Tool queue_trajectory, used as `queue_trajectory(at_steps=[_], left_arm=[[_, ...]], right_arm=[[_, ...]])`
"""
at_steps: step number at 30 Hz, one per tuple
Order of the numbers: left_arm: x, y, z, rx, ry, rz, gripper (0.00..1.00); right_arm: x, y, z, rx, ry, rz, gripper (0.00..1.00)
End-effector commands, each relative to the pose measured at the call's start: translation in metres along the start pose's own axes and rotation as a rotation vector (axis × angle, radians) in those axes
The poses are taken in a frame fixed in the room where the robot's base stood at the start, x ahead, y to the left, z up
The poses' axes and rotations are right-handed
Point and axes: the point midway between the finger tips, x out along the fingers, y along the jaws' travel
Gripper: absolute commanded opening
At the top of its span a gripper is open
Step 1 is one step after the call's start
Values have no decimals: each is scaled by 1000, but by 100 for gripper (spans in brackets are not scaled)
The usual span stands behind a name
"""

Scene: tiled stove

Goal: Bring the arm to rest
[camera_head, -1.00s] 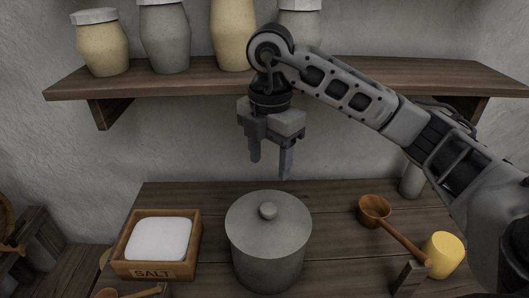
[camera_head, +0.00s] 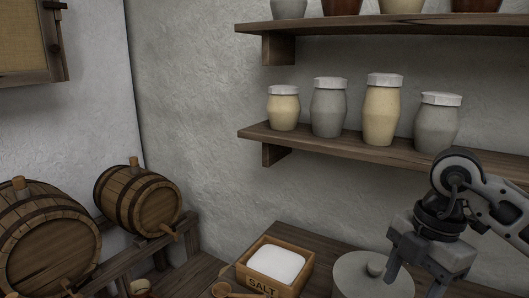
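My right gripper (camera_head: 415,280) hangs fingers down at the lower right, its arm coming in from the right edge. Its two fingers are apart with nothing seen between them, though the fingertips are close to the bottom of the picture. It shows in front of the grey lidded pot (camera_head: 352,277), whose lid and knob are partly hidden by it. My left gripper is not in view.
A wooden salt box (camera_head: 288,284) and a wooden spoon (camera_head: 224,289) are on the table left of the pot. Shelves with jars (camera_head: 328,108) hang above. Barrels (camera_head: 138,200) rest on a rack at the left.

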Motion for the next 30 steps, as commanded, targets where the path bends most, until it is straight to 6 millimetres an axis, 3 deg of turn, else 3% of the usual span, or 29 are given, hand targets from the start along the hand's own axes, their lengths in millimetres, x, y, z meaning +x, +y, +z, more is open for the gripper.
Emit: queue_trajectory(at_steps=[8, 12, 15, 18, 20, 23, 26, 30], left_arm=[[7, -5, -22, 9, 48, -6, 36], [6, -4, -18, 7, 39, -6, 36], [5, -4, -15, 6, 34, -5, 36], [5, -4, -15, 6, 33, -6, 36], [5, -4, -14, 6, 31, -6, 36], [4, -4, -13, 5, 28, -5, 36], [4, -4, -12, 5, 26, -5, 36], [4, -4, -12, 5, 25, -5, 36]], right_arm=[[39, 5, -80, -258, 383, 58, 55], [49, 4, -140, -386, 697, 164, 55], [42, 6, -189, -427, 1013, 336, 55], [22, 17, -219, -327, 1329, 618, 55], [12, 30, -217, -182, 1457, 809, 55], [19, 51, -187, 174, 1519, 1096, 55], [65, 58, -137, 612, 1390, 1266, 55], [154, 30, -86, 1073, 1086, 1250, 55]])
